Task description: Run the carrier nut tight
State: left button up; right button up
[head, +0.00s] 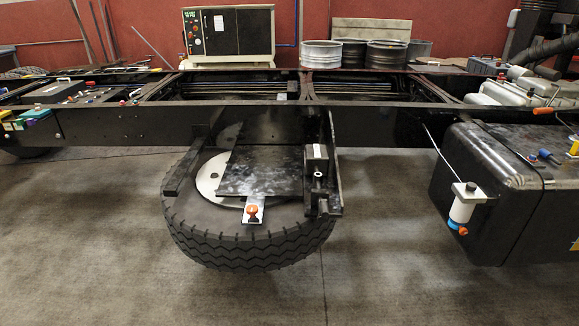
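A spare wheel (245,247) with a black treaded tyre lies flat in a carrier under the dark chassis rail (370,130). A black plate (262,172) covers much of its pale rim (209,178). At the plate's front edge is a light metal tab (254,202) with an orange-brown knob-like part (252,212), possibly the carrier nut. A dark block with a small round metal end (319,174) sits by the right bracket (335,165). I cannot tell which part is the nut or how tight it is. Neither gripper is in view.
A black tank (495,200) stands at the right, with a white filter-like cylinder (464,205) at its front. The grey floor (370,270) in front is clear.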

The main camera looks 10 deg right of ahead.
aim_at(252, 209)
jog(key=i+j+z, duration=0.2)
jog(key=i, duration=0.2)
jog(key=i+j+z, duration=0.2)
jog(key=i, duration=0.2)
